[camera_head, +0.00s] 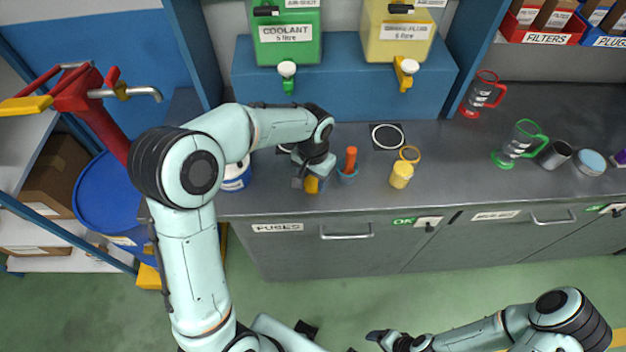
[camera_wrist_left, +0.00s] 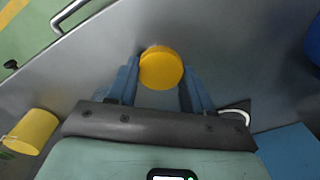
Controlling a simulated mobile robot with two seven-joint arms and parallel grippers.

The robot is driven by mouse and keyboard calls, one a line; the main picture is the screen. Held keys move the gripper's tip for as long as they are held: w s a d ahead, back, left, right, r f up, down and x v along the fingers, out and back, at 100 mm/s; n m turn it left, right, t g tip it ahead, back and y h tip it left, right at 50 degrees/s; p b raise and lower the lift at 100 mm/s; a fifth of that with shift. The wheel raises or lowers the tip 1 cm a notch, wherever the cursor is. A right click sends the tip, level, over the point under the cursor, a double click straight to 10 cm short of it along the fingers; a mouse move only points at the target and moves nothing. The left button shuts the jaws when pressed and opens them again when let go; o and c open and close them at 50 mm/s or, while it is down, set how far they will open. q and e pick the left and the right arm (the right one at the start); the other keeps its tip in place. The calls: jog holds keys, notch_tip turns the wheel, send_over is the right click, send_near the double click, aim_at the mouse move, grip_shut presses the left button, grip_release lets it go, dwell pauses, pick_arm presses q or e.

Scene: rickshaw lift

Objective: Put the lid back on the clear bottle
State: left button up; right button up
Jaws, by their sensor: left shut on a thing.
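My left gripper (camera_head: 311,185) is over the front part of the grey worktop, left of centre. It is shut on a round yellow lid (camera_wrist_left: 161,69), which sits between the two blue-grey fingers in the left wrist view. In the head view the lid (camera_head: 312,184) shows only partly below the wrist. I cannot make out a clear bottle for certain, nor whether anything stands under the lid. My right gripper (camera_head: 378,337) is low at the bottom edge, away from the worktop; its fingers are too small and dark to read.
Near the left gripper stand a blue cup (camera_head: 348,175) with an orange thing in it and a yellow container (camera_head: 401,176). A white-and-blue can (camera_head: 236,181) is left. Red-handled (camera_head: 472,104) and green-handled (camera_head: 516,147) clear jugs stand right.

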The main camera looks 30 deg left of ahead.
aim_at(313, 182)
pick_arm(q)
jog(key=shift+r, duration=0.1)
notch_tip(313, 182, up, 20)
jog(key=p, duration=0.2)
jog(key=shift+p, duration=0.3)
pick_arm(e)
jog(key=w+r, duration=0.3)
jog(key=shift+w+r, duration=0.1)
jog(key=shift+r, duration=0.1)
